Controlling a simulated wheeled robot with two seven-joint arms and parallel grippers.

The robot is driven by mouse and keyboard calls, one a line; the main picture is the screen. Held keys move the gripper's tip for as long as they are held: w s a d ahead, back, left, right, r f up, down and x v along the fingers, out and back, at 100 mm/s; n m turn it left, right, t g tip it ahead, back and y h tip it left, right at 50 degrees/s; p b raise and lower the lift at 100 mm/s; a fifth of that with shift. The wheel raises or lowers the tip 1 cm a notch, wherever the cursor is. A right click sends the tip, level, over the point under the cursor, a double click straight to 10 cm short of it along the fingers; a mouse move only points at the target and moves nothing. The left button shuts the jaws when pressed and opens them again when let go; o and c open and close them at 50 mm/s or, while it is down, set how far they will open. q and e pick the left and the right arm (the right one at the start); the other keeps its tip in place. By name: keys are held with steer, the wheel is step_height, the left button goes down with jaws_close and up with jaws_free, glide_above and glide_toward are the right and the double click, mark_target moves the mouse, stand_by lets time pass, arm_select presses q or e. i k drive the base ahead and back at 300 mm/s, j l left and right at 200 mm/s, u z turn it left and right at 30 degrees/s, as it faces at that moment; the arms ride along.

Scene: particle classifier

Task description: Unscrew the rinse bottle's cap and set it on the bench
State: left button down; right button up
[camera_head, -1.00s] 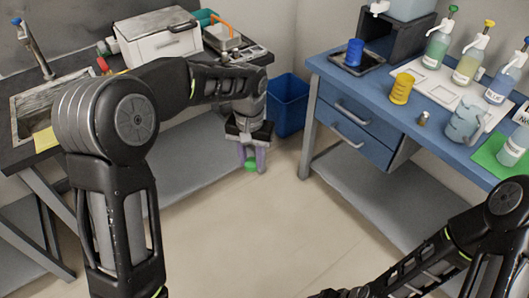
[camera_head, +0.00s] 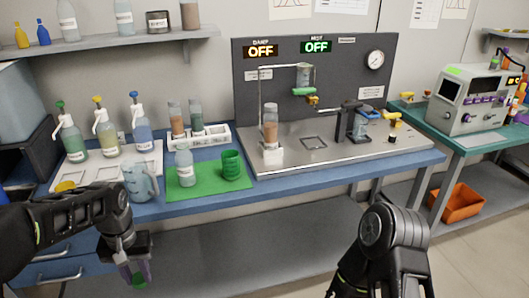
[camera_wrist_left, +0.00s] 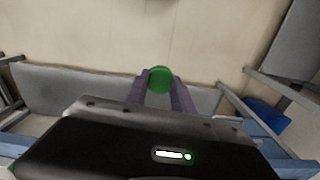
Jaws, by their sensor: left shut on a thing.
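My left gripper (camera_head: 136,275) hangs in front of the blue bench, below the level of its top. Its purple fingers are shut on a small round green cap (camera_head: 140,283). The green cap also shows between the fingertips in the left wrist view (camera_wrist_left: 159,79), with floor behind it. A pale bottle with a label (camera_head: 184,168), likely the rinse bottle, stands upright on a green mat (camera_head: 208,190). Its top looks pale, with no green cap on it. My right arm shows at the lower right; its gripper is out of view.
A green cup (camera_head: 231,165) shares the mat. A clear jug (camera_head: 139,182) and several pump bottles (camera_head: 105,135) stand to the left. A metal rig (camera_head: 330,145) fills the right. The blue bench's front edge (camera_head: 290,194) has a bare strip.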

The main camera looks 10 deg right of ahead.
mark_target(183, 157)
steer(key=j+z, duration=1.55)
steer(key=k+j, duration=0.15)
steer(key=j, duration=0.2)
steer(key=k+j+z, duration=0.1)
steer(key=j, duration=0.25)
steer(key=k+j, duration=0.2)
steer(key=j+z, duration=0.05)
steer(key=j, duration=0.05)
